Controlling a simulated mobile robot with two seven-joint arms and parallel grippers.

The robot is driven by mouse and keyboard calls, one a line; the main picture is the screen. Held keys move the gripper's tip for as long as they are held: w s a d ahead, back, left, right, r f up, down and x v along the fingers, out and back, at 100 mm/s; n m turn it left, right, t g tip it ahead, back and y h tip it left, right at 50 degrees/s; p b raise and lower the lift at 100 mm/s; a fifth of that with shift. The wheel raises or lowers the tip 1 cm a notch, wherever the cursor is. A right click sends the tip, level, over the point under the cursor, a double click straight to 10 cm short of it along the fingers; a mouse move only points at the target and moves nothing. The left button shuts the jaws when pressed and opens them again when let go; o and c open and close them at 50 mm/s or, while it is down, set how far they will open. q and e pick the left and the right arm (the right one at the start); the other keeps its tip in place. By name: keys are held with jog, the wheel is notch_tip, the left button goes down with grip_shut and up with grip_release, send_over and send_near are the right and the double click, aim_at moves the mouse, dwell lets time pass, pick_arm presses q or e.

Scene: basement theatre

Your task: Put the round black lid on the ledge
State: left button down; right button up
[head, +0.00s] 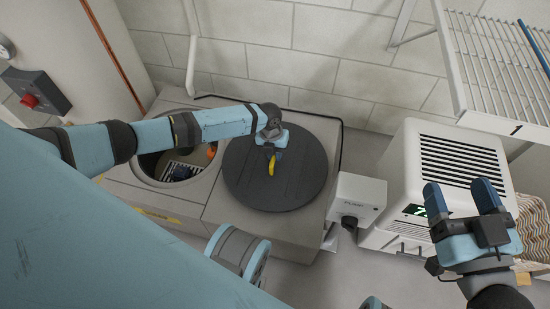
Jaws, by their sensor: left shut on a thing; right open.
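The round black lid (245,187) lies flat over the right part of the beige ledge (222,215), just right of a round opening (143,168). I cannot tell whether it rests on the ledge or hangs slightly above it. A small yellow piece (271,166) shows at the lid's middle. My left gripper (270,148) is over the lid's middle, shut on the lid; its fingertips and the grip point are mostly hidden. My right gripper (461,203) is open and empty, at the right in front of the white machine.
The opening holds dark and orange items (211,151). A white box marked PUMP (358,190) stands right of the ledge, beside a white dehumidifier-like machine (405,150). A wire shelf (490,60) is at upper right. A tiled wall runs behind.

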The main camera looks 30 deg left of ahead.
pick_arm(q)
jog(key=shift+f, duration=0.85)
jog(key=c, duration=1.5)
grip_release()
jog(key=shift+f, duration=0.2)
jog(key=shift+c, duration=0.2)
jog(key=o, duration=0.4)
jog(key=shift+o, duration=0.2)
pick_arm(e)
jog(key=shift+w+d+r+n+y, duration=0.2)
jog(key=shift+r+n+y, duration=0.1)
jog(key=shift+n, duration=0.1)
pick_arm(q)
jog(key=shift+r, duration=0.2)
